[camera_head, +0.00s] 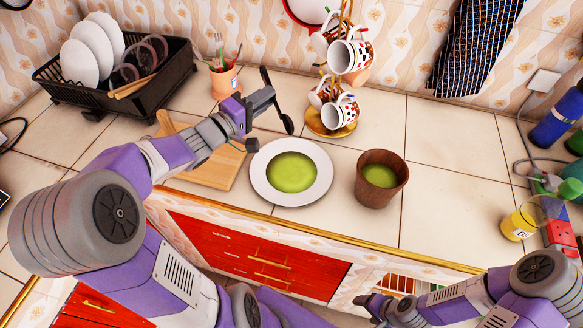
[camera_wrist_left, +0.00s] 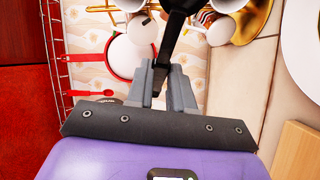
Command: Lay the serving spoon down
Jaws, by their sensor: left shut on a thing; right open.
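The serving spoon (camera_head: 287,122) is black. My left gripper (camera_head: 266,98) is shut on its handle and holds it in the air, just behind the white plate (camera_head: 259,187). In the left wrist view the black spoon (camera_wrist_left: 177,22) runs up from between the finger tips of my left gripper (camera_wrist_left: 163,83); part of it is cut off by the frame. My right gripper (camera_head: 372,303) is low in front of the counter, open and empty.
A wooden cup (camera_head: 382,191) with green liquid stands right of the plate of green soup. A mug stand (camera_head: 331,124) is behind it. A cutting board (camera_head: 215,172) lies left of the plate. The counter tiles (camera_head: 455,140) to the right are clear.

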